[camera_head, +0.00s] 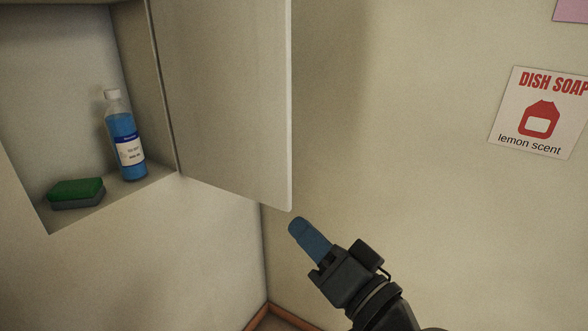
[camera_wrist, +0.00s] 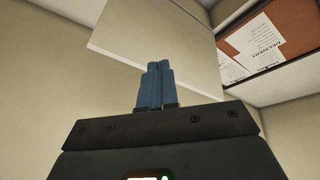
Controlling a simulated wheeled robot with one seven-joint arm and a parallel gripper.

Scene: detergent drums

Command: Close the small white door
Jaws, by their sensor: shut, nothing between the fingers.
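The small white door (camera_head: 225,95) stands open, swung out from the wall cabinet along its left edge. Its free edge is at the right, and its top is cut off in the head view. The door also shows as a pale panel in the wrist view (camera_wrist: 190,60), beyond the fingertips. My gripper (camera_head: 296,226) has blue fingers and is shut and empty. In the head view it appears just below the door's lower free corner, with a small gap in the picture. The blue fingertips (camera_wrist: 159,65) lie side by side in the wrist view. I cannot tell the depth between them and the door.
The open cabinet (camera_head: 45,222) holds a blue bottle (camera_head: 125,140) and a green-topped sponge (camera_head: 76,193). A dish soap poster (camera_head: 540,112) hangs on the right wall. A brown surface with white papers (camera_wrist: 275,45) shows in the wrist view. Space below the door looks clear.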

